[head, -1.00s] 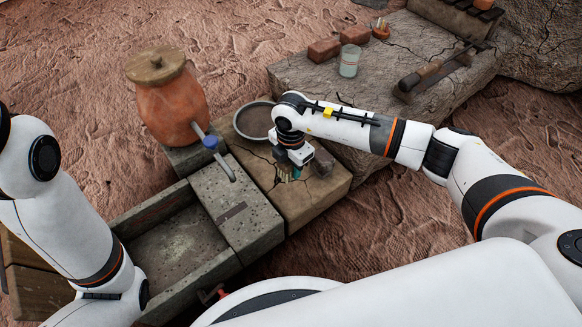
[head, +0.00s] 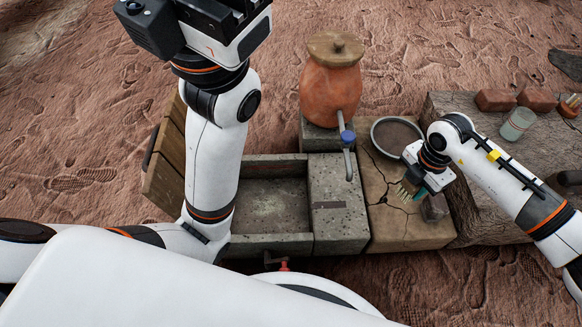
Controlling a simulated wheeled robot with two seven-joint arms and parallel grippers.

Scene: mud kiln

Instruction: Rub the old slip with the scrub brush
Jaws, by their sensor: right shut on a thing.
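My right gripper (head: 418,186) is shut on the scrub brush (head: 406,191), whose pale bristles show on its left side. The brush is over the cracked tan slab (head: 385,228); I cannot tell if it touches it. A pale, dried-looking patch (head: 268,206) lies on the floor of the stone trough (head: 262,168), left of the brush and apart from it. This may be the old slip. My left gripper (head: 215,28) is raised high at the top, well above the trough; its fingers are cut off or hidden.
A clay jar (head: 330,92) with a wooden lid and blue-handled tap (head: 347,136) stands behind a stone block (head: 338,228). A round dark dish (head: 397,136) and a small grey block (head: 434,207) are beside the brush. A glass (head: 517,123) and bricks (head: 495,99) stand right.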

